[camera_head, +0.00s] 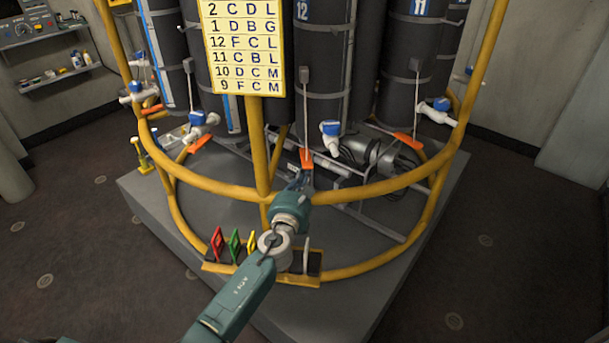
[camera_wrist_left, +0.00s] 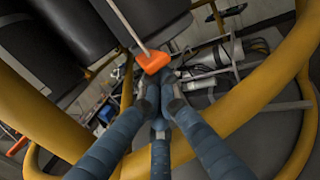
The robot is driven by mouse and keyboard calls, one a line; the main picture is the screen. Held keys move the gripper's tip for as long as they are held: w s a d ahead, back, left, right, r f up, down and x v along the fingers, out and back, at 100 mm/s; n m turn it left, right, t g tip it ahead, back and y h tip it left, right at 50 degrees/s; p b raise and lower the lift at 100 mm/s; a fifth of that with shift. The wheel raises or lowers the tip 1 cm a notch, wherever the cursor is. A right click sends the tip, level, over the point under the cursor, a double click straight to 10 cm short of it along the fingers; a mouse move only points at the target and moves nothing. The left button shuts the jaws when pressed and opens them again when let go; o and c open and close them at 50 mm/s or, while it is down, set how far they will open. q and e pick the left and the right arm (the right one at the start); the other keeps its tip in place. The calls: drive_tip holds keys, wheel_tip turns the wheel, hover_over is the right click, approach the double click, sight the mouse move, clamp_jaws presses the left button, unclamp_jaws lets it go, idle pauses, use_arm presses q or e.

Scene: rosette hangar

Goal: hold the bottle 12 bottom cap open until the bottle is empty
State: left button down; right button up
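Bottle 12 (camera_head: 322,60) is a tall dark cylinder marked 12, upright behind the yellow frame. A thin rod hangs in front of it with an orange handle (camera_head: 306,158) at its lower end. The handle also shows at the fingertips in the left wrist view (camera_wrist_left: 152,62). My left gripper (camera_head: 303,177) reaches over the yellow rail to the handle. Its fingers converge just below the handle's edge; whether they grip it cannot be told. The bottom cap is not clearly visible, so I cannot tell whether it is open. My right gripper is not in view.
A yellow rail (camera_head: 365,192) rings the bottles, close under my left wrist. A yellow lettered board (camera_head: 243,48) hangs at left. A blue-handled valve (camera_head: 330,135) is right of the orange handle. A rack of coloured tags (camera_head: 234,246) sits low in front. Dark floor lies open on both sides.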

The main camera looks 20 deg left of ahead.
use_arm(q)
drive_tip(key=shift+w+r, duration=0.1)
drive_tip(key=shift+r, duration=0.15)
drive_tip(key=shift+s+d+f+p, duration=0.1)
drive_tip(key=shift+s+p, duration=0.05)
drive_tip(key=shift+s, duration=0.3)
drive_tip(key=shift+s+d+f+p, duration=0.1)
drive_tip(key=shift+s+p, duration=0.05)
drive_tip(key=shift+s, duration=0.25)
drive_tip(key=s+p, duration=0.1)
drive_tip(key=s, duration=0.7)
drive_tip(key=shift+s+d, duration=0.25)
drive_tip(key=shift+d, duration=0.1)
drive_tip(key=shift+f, duration=0.1)
